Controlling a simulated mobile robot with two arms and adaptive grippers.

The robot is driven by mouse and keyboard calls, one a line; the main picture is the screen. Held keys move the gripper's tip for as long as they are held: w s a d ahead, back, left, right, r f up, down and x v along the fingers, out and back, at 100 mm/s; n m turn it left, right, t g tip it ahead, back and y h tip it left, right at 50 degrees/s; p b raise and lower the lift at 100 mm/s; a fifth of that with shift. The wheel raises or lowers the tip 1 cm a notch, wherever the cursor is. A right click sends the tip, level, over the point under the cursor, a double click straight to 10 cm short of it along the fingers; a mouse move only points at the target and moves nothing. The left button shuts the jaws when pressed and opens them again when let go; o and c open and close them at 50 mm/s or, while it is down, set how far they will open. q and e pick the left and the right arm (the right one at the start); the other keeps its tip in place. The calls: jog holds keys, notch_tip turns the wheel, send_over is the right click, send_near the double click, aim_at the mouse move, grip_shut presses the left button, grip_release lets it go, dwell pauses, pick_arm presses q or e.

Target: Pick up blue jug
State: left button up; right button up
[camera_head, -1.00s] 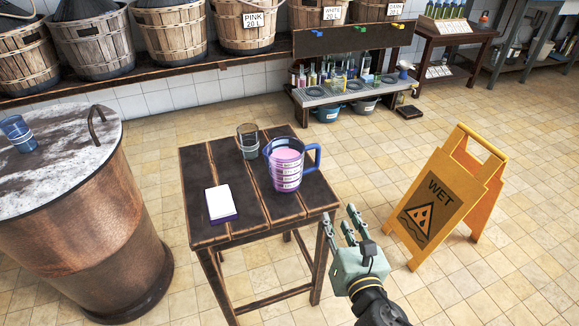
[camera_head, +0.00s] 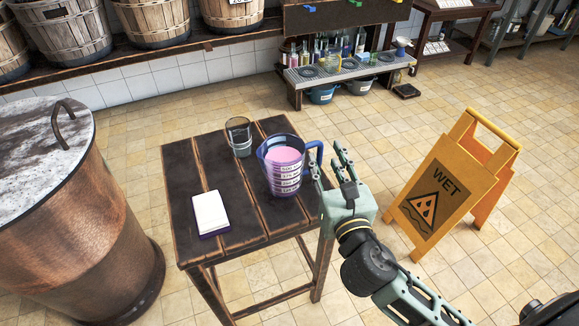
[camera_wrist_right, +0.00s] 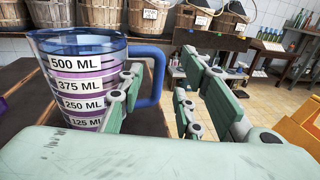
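The blue jug (camera_head: 283,168) is a clear measuring jug with blue rim and handle, holding pink liquid. It stands upright on the small dark wooden table (camera_head: 250,237), handle to the right. My right gripper (camera_head: 328,160) is open at the jug's handle side. In the right wrist view the jug (camera_wrist_right: 75,85) fills the left, and the handle (camera_wrist_right: 157,75) shows between the spread fingers of the gripper (camera_wrist_right: 160,100). I cannot tell whether a finger touches the jug. My left gripper is not in view.
A clear glass (camera_head: 239,138) and a white-topped pad (camera_head: 210,212) stand on the table. A copper drum (camera_head: 90,220) is at left. A yellow wet-floor sign (camera_head: 455,185) stands at right, near my right arm. Floor between is clear.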

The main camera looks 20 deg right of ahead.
aim_at(321, 150)
jog(key=shift+w+d, duration=0.1)
jog(key=shift+w, duration=1.45)
grip_shut()
jog(key=shift+r, duration=0.15)
